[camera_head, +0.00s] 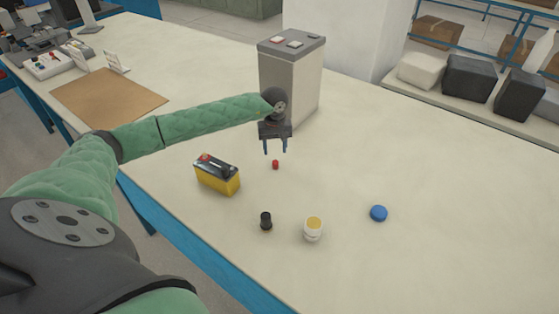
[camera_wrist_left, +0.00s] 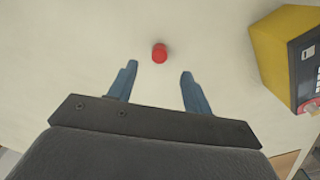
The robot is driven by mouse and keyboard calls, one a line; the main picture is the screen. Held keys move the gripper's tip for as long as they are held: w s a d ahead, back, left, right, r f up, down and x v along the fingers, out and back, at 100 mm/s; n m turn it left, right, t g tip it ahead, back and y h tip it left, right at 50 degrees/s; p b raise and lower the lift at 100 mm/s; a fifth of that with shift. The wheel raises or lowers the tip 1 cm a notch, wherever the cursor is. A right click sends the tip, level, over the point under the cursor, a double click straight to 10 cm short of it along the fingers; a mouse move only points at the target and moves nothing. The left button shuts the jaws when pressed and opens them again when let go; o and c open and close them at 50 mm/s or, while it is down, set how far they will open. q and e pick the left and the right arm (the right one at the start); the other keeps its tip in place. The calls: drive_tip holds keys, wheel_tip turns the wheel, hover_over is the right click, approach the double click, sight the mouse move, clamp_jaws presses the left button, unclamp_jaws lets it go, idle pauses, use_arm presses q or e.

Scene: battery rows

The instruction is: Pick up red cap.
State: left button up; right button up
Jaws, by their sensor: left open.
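The small red cap (camera_head: 275,165) stands on the pale table, right of the yellow and black battery (camera_head: 217,176). My left gripper (camera_head: 276,152) is open and empty, pointing down above the table close to the cap. In the left wrist view the red cap (camera_wrist_left: 159,53) lies ahead of and between the lines of the two blue fingers of my left gripper (camera_wrist_left: 157,78), not touching them. The battery (camera_wrist_left: 285,55) shows at the right of that view. My right gripper is not in view.
A grey box-shaped unit (camera_head: 290,80) stands just behind my left gripper. A black cap-like piece (camera_head: 266,221), a white jar with a yellow top (camera_head: 313,228) and a blue disc (camera_head: 378,213) stand nearer the front. A brown mat (camera_head: 108,98) lies at the left. The table's right side is clear.

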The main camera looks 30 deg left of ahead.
sight(276, 162)
use_arm(q)
drive_tip(key=shift+s+f, duration=0.1)
drive_tip(key=shift+f, duration=0.85)
wheel_tip(276, 162, down, 4)
drive_tip(key=shift+f, duration=0.45)
drive_tip(key=shift+c, duration=0.7)
drive_tip(key=c, duration=0.7)
drive_tip(key=shift+c, duration=1)
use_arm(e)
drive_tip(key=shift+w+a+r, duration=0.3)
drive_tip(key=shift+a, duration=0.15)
